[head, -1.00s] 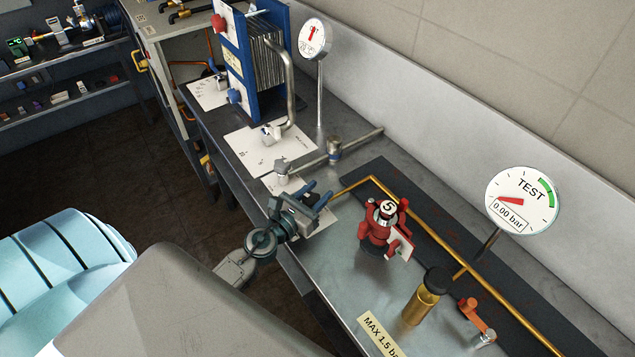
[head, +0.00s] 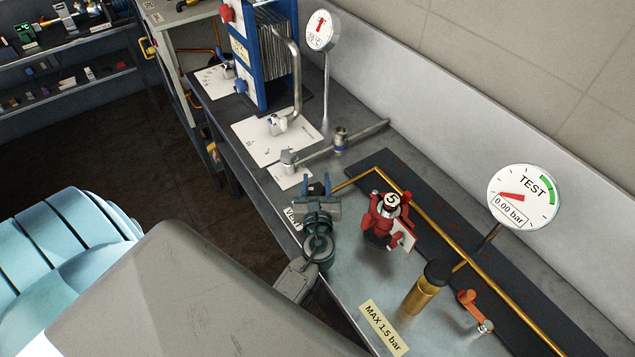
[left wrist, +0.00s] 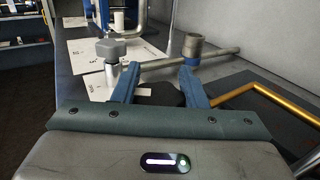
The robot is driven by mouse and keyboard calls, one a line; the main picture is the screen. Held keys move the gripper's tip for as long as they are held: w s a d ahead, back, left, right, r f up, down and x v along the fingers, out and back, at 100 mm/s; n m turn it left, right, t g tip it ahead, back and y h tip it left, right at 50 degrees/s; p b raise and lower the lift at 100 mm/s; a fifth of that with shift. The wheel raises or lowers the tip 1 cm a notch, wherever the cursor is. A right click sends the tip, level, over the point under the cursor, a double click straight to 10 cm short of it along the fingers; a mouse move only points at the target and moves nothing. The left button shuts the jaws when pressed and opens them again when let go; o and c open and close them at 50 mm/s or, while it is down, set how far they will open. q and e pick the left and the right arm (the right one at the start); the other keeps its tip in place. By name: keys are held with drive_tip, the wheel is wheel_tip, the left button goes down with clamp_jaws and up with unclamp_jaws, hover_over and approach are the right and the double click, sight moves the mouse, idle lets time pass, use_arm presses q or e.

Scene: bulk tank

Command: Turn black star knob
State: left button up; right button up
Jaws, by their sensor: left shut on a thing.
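The black star knob (left wrist: 162,94) shows in the left wrist view as a dark shape between the two blue fingers, its lower part hidden by the gripper body. My left gripper (left wrist: 160,86) is shut on it, with one finger on each side. In the head view my left gripper (head: 317,185) is over the bench's front edge, left of the red valve; I cannot make out the knob there. My right gripper is in neither view.
A red valve marked 5 (head: 386,220) stands close to the right of my gripper. A brass cylinder with black cap (head: 422,292), an orange-handled valve (head: 473,308) and a TEST gauge (head: 523,196) reading 0.00 bar stand further right. A brass pipe (head: 430,226) runs behind.

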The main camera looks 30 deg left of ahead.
use_arm(q)
drive_tip(key=shift+r, duration=0.1)
idle(0.5)
drive_tip(key=o, duration=1)
